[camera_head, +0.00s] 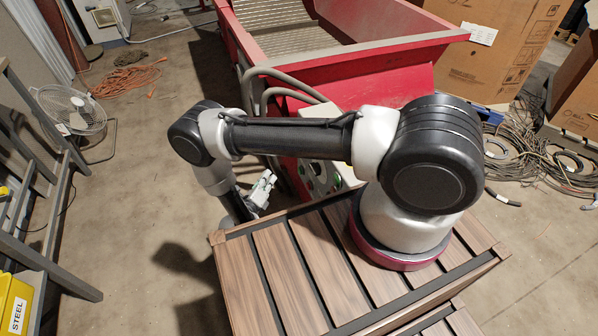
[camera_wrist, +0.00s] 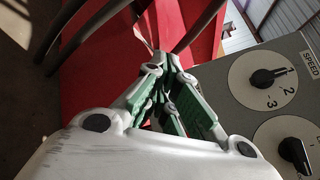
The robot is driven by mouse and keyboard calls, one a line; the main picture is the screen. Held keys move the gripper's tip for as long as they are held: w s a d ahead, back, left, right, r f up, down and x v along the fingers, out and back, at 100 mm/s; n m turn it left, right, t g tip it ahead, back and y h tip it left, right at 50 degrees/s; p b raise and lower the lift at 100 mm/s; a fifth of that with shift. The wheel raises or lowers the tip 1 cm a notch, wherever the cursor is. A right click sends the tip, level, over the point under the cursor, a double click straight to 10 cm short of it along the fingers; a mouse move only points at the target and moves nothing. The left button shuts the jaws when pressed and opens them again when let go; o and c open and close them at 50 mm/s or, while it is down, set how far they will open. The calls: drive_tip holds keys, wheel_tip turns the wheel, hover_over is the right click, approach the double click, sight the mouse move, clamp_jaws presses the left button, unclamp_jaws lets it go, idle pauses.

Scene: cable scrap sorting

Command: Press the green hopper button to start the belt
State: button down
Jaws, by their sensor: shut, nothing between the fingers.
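The red hopper (camera_head: 400,58) stands beyond my arm in the head view, and its red side fills the back of the wrist view (camera_wrist: 110,75). A light grey control panel (camera_head: 322,176) sits low on its near side, partly covered by my arm. The wrist view shows the panel (camera_wrist: 240,85) at the right, with a SPEED dial (camera_wrist: 268,78) and another black knob (camera_wrist: 296,152). I cannot clearly make out the green button in either view. My gripper (camera_head: 265,186) is shut and empty, to the left of the panel; its green-padded fingers (camera_wrist: 168,62) show in the wrist view.
Grey hoses (camera_head: 285,78) curve along the hopper near my arm. A slatted wooden surface (camera_head: 290,270) lies under my arm's base. A fan (camera_head: 70,110) and a metal rack (camera_head: 30,240) with a yellow STEEL bin (camera_head: 18,305) are at left. Cable coils (camera_head: 525,155) lie at right.

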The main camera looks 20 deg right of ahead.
drive_tip(key=d, duration=0.7)
drive_tip(key=shift+d, duration=0.25)
drive_tip(key=shift+d, duration=0.1)
idle(1.1)
drive_tip(key=shift+d, duration=0.3)
drive_tip(key=shift+d, duration=0.5)
idle(0.5)
idle(0.4)
drive_tip(key=shift+a, duration=0.9)
drive_tip(key=shift+a, duration=2.5)
